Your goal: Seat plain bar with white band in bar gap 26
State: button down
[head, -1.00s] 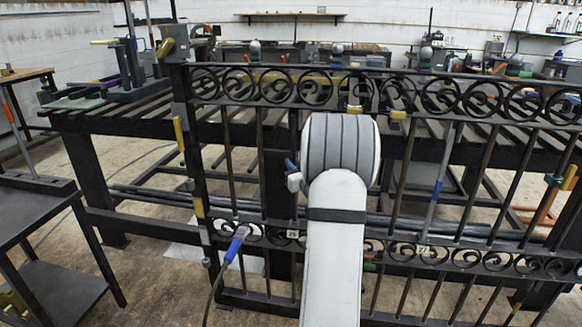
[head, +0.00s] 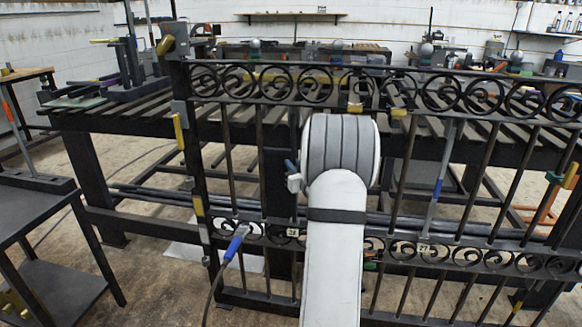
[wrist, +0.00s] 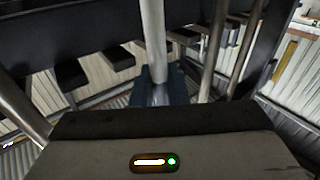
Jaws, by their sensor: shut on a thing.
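In the wrist view, my gripper (wrist: 164,88) has blue-grey fingers shut around a smooth grey upright bar (wrist: 152,35), which runs up out of the frame's top. No white band shows on the visible part, so I cannot confirm the marking. In the head view my arm hides most of the gripper and the bar; only a bit of the blue gripper (head: 290,165) shows at its left. The tag 26 (head: 293,233) is on the gate's lower scroll rail, just left of my arm. Whether the bar's ends sit in the rails is hidden.
The dark gate (head: 230,105) with scroll rails and upright bars spans the front. A grey bar with a blue band (head: 438,188) stands near the tag 27 (head: 423,249). A slatted table (head: 110,115) is behind.

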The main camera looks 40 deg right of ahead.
jog(key=shift+f+b, duration=0.5)
dwell(0.3)
jog(key=shift+w+d+f+m+g+p, duration=0.1)
jog(key=shift+w+d+m+g+p, duration=0.25)
jog(key=shift+w+d+p, duration=0.5)
dwell(1.3)
jog(key=shift+s, duration=0.1)
jog(key=c, duration=1.7)
grip_release()
jog(key=shift+d, duration=0.1)
jog(key=o, duration=0.4)
jog(key=shift+c, duration=0.2)
jog(key=p+v, duration=0.1)
jog(key=v, duration=0.6)
jog(key=shift+s, duration=0.35)
